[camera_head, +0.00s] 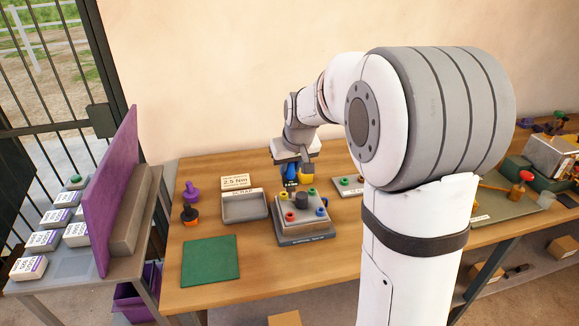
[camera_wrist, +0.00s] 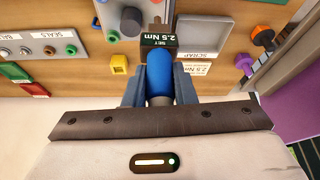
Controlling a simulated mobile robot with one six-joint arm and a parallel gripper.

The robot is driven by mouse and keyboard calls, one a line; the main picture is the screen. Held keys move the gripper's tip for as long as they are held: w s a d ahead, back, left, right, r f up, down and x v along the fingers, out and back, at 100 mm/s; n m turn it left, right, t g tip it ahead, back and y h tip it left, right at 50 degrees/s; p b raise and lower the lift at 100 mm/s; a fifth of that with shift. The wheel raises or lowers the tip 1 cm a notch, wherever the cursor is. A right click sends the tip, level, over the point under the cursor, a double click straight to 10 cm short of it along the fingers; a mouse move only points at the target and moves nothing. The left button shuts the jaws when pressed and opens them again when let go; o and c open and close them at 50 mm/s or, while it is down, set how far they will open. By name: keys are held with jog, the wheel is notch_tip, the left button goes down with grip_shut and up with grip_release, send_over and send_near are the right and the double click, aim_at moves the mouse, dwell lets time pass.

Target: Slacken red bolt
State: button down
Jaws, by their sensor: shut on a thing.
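A grey fixture block (camera_head: 287,234) stands on the wooden bench in the head view, with a dark round knob in its middle. The red bolt (camera_head: 290,216) sits at its front left corner, with a green bolt (camera_head: 311,193) and a blue bolt (camera_head: 321,211) at other corners. My gripper (camera_head: 290,178) is above the block's back left side. In the wrist view my gripper (camera_wrist: 160,88) is shut on a blue-handled tool (camera_wrist: 159,72) with a "SET 2.5 Nm" label. The red bolt is not visible in the wrist view. The tool's tip is hard to make out.
A scrap tray (camera_head: 244,207) is left of the block, with a "2.5 Nm" sign (camera_head: 236,182) behind. Purple (camera_head: 192,193) and orange-black (camera_head: 189,215) tools stand farther left. A green mat (camera_head: 211,261) lies front left. A seals tray (camera_head: 347,186) is right. Bare bench lies before the block.

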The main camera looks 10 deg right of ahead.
aim_at(291, 186)
jog(key=shift+f+b, duration=2.05)
jog(key=shift+f, duration=0.75)
jog(key=shift+b, duration=0.35)
jog(key=shift+f+b, duration=0.85)
jog(key=shift+f, duration=0.2)
jog(key=c, duration=1.1)
grip_release()
jog(key=shift+v, duration=3.9)
